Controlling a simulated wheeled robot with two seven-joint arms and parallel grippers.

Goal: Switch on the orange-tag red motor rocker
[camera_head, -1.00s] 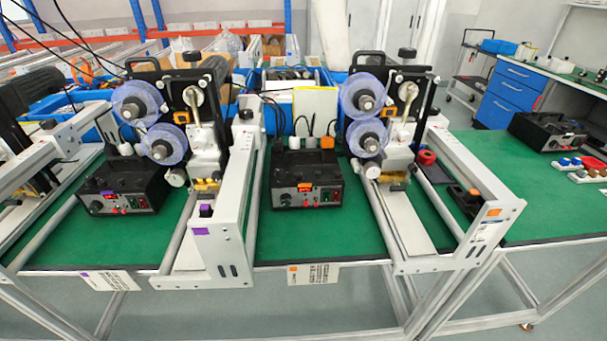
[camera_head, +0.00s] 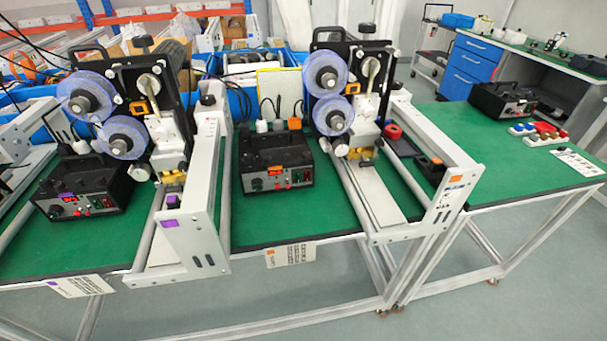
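The orange-tag control box (camera_head: 275,163) is a black box on the green table, between two white machine frames. Its front panel carries an orange tag (camera_head: 274,171), a red display, a knob (camera_head: 257,184) on the left and small red and green switches (camera_head: 300,176) on the right. The switches are too small to tell which way the red rocker is tipped. A similar purple-tag box (camera_head: 82,187) stands to the left. Neither of my grippers is in view.
White frame rails (camera_head: 195,215) flank the orange-tag box. A side table with a black box (camera_head: 502,102) and several coloured parts lies right. Grey floor (camera_head: 500,305) in front is open.

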